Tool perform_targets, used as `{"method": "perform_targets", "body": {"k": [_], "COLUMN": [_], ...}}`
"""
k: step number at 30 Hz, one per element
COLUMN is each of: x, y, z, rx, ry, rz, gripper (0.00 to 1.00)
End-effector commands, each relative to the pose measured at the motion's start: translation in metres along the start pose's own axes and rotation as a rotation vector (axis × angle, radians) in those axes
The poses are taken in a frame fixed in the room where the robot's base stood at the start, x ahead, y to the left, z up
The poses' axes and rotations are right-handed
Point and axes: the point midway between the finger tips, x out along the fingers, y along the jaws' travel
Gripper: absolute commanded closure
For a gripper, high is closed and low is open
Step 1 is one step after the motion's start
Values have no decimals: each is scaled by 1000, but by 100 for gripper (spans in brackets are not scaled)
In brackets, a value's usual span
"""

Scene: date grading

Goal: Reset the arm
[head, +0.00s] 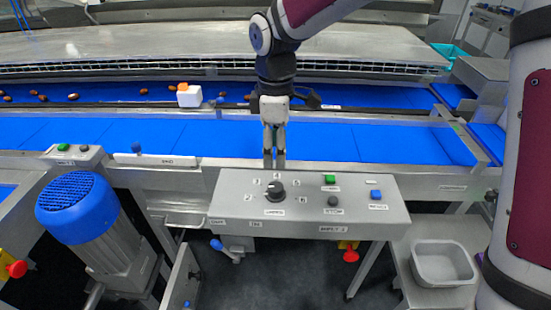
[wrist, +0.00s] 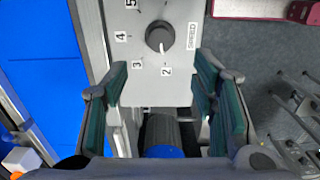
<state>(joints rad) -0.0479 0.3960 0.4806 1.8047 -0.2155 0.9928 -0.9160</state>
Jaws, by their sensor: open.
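My gripper (head: 274,158) points down over the back edge of the grey control panel (head: 230,190), just behind the black speed knob (head: 275,189). In the wrist view my gripper (wrist: 162,95) is open, its two green-padded fingers wide apart with nothing between them. The speed knob (wrist: 159,37) shows beyond the fingertips in that view, apart from them. Its white pointer mark is directed close to the 2. My arm comes down from the top of the head view.
A blue conveyor (head: 350,142) runs behind the panel. Dates (head: 73,97) and a white block with an orange top (head: 189,95) are on the rear belt. A blue motor (head: 76,205) stands at left; a grey bin (head: 442,262) stands at right. Green (head: 330,180) and blue (head: 375,194) buttons sit on the panel.

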Motion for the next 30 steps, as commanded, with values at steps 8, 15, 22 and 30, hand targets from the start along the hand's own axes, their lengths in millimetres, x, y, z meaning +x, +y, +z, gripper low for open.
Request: {"method": "perform_targets", "body": {"k": [8, 15, 22, 30], "x": [-4, -3, -33, -87], "y": [0, 0, -15, -68], "z": [0, 0, 31, 105], "rx": [0, 0, 149, 558], "ry": [1, 1, -23, -18], "rz": [0, 0, 59, 189], "gripper": [47, 47, 47, 47]}}
